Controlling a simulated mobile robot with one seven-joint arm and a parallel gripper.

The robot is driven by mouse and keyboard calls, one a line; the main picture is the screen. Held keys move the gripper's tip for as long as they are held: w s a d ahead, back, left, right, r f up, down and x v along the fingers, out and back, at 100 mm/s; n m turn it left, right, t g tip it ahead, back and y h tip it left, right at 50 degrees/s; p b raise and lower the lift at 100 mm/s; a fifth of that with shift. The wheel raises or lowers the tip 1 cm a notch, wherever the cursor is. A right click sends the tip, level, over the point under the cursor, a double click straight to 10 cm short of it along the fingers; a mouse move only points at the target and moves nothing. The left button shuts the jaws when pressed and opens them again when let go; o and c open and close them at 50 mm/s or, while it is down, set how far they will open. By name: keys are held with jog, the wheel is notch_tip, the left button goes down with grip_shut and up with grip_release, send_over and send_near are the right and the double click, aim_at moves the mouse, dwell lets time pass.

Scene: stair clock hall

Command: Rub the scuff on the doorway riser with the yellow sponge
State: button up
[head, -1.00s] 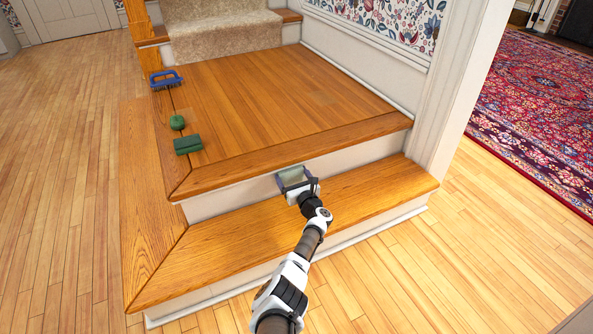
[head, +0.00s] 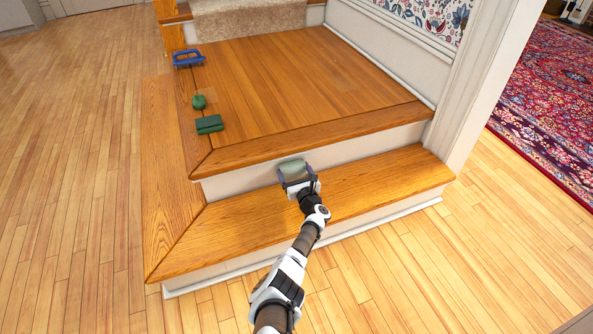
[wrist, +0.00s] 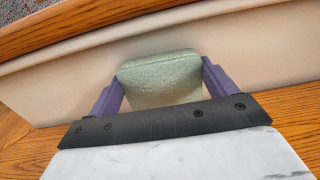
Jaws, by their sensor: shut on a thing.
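My gripper (head: 298,181) is at the upper riser (head: 352,151), just above the lower tread. Its purple fingers (wrist: 217,80) are shut on a pale grey-green, sponge-like block (wrist: 162,80), which also shows in the head view (head: 292,167). The block's far side is at or close to the cream riser face (wrist: 245,60); I cannot tell whether it touches. No clearly yellow sponge shows. I see no scuff on the bare riser; the part behind the block is hidden.
On the landing's left edge lie a blue-handled brush (head: 188,59), a small green rounded thing (head: 199,102) and a dark green block (head: 209,124). The landing's nosing (head: 320,137) overhangs the riser. A white post (head: 489,90) bounds the right.

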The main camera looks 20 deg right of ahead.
jog(key=shift+s, duration=0.1)
jog(key=shift+s+r+p, duration=0.2)
jog(key=shift+s+p, duration=0.05)
jog(key=shift+p, duration=0.25)
jog(key=s+p, duration=0.3)
jog(key=shift+s+d+r, duration=0.1)
jog(key=shift+s+r, duration=0.05)
jog(key=shift+s, duration=0.05)
jog(key=shift+s+f+p, duration=0.2)
jog(key=shift+s+p, duration=0.25)
jog(key=shift+s, duration=0.45)
